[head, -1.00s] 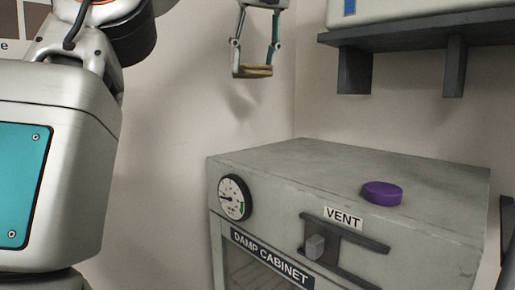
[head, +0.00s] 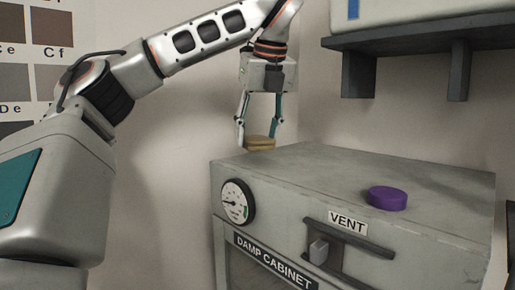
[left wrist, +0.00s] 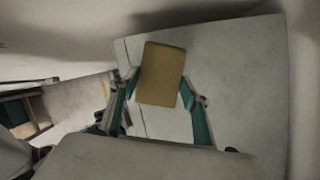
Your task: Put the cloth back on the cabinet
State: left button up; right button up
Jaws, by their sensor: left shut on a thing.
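The cloth (head: 260,144) is a small tan folded pad. My left gripper (head: 260,139) is shut on it and points down at the back left corner of the cabinet top. The grey damp cabinet (head: 310,168) stands at the lower right. In the left wrist view the cloth (left wrist: 161,74) sits between the two fingers over the pale cabinet top (left wrist: 225,75). I cannot tell whether its underside touches the top. My right gripper is not in view.
A purple round lid-like piece (head: 387,198) lies on the cabinet top towards the right. A dark shelf (head: 430,45) with brackets hangs on the wall above. The front has a dial (head: 236,202) and a vent slider (head: 319,250). The middle of the top is clear.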

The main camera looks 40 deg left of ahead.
aim_at(259, 139)
pick_arm(q)
notch_tip(259, 139, down, 4)
jog(key=shift+a+r, duration=0.1)
jog(key=shift+r, duration=0.1)
jog(key=o, duration=1.1)
jog(key=shift+r, duration=0.1)
jog(key=v, duration=1.2)
